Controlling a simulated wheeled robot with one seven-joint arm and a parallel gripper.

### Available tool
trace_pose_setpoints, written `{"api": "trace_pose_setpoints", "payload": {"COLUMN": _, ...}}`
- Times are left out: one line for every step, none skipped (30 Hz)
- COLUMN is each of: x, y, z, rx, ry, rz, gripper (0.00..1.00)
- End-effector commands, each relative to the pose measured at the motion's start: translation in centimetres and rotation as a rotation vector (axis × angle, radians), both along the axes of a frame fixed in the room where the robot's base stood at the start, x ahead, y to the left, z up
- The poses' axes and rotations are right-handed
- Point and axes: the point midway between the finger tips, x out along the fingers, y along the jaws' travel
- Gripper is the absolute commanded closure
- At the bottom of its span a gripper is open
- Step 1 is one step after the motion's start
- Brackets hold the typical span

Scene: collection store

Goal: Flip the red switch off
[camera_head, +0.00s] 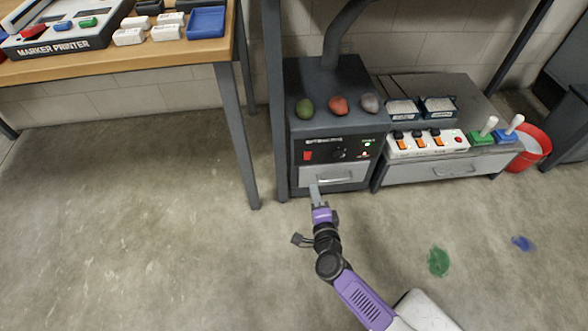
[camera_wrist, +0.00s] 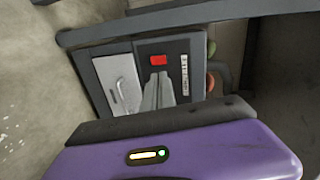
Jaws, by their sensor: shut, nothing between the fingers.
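A red switch (camera_head: 307,156) sits on the left of the dark control panel on the front of a grey machine (camera_head: 335,110). In the wrist view the red switch (camera_wrist: 158,59) shows as a small red block, just beyond the fingertips; its tilt is too small to tell. My gripper (camera_head: 314,188) is shut and empty, in front of the machine's drawer, below the panel. In the wrist view its fingers (camera_wrist: 158,82) point at the panel, apart from the red switch as far as I can tell.
A drawer with a handle (camera_head: 335,180) lies under the panel. A green, a red and a grey lump sit on the machine's top. A power strip (camera_head: 427,142) with orange switches lies on the right cabinet. A red bucket (camera_head: 531,148) stands far right. A table (camera_head: 140,62) stands left; the floor in front is mostly clear.

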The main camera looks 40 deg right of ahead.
Motion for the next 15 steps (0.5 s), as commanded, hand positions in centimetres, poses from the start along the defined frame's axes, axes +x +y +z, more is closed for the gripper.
{"api": "trace_pose_setpoints", "payload": {"x": -0.60, "y": -0.27, "z": -0.77, "rx": 0.035, "ry": -0.001, "rz": -0.022, "gripper": 1.00}}
{"api": "trace_pose_setpoints", "payload": {"x": -0.74, "y": -0.41, "z": -0.89, "rx": 0.051, "ry": -0.007, "rz": -0.032, "gripper": 1.00}}
{"api": "trace_pose_setpoints", "payload": {"x": -0.83, "y": -0.56, "z": -0.84, "rx": 0.070, "ry": -0.020, "rz": -0.044, "gripper": 1.00}}
{"api": "trace_pose_setpoints", "payload": {"x": -0.85, "y": -0.60, "z": -0.79, "rx": 0.076, "ry": -0.025, "rz": -0.048, "gripper": 1.00}}
{"api": "trace_pose_setpoints", "payload": {"x": -0.84, "y": -0.61, "z": -0.76, "rx": 0.079, "ry": -0.028, "rz": -0.050, "gripper": 1.00}}
{"api": "trace_pose_setpoints", "payload": {"x": -0.85, "y": -0.60, "z": -0.76, "rx": 0.080, "ry": -0.030, "rz": -0.050, "gripper": 1.00}}
{"api": "trace_pose_setpoints", "payload": {"x": -0.84, "y": -0.59, "z": -0.76, "rx": 0.081, "ry": -0.031, "rz": -0.049, "gripper": 1.00}}
{"api": "trace_pose_setpoints", "payload": {"x": -0.85, "y": -0.59, "z": -0.76, "rx": 0.081, "ry": -0.031, "rz": -0.049, "gripper": 1.00}}
{"api": "trace_pose_setpoints", "payload": {"x": -0.85, "y": -0.59, "z": -0.75, "rx": 0.080, "ry": -0.030, "rz": -0.049, "gripper": 1.00}}
{"api": "trace_pose_setpoints", "payload": {"x": -0.85, "y": -0.57, "z": -0.75, "rx": 0.080, "ry": -0.030, "rz": -0.049, "gripper": 1.00}}
{"api": "trace_pose_setpoints", "payload": {"x": -0.85, "y": -0.57, "z": -0.75, "rx": 0.079, "ry": -0.030, "rz": -0.048, "gripper": 1.00}}
{"api": "trace_pose_setpoints", "payload": {"x": -0.85, "y": -0.57, "z": -0.75, "rx": 0.079, "ry": -0.030, "rz": -0.048, "gripper": 1.00}}
{"api": "trace_pose_setpoints", "payload": {"x": -0.85, "y": -0.56, "z": -0.74, "rx": 0.079, "ry": -0.030, "rz": -0.048, "gripper": 1.00}}
{"api": "trace_pose_setpoints", "payload": {"x": -0.84, "y": -0.57, "z": -0.75, "rx": 0.079, "ry": -0.030, "rz": -0.048, "gripper": 1.00}}
{"api": "trace_pose_setpoints", "payload": {"x": -0.78, "y": -0.61, "z": -0.76, "rx": 0.078, "ry": -0.030, "rz": -0.047, "gripper": 1.00}}
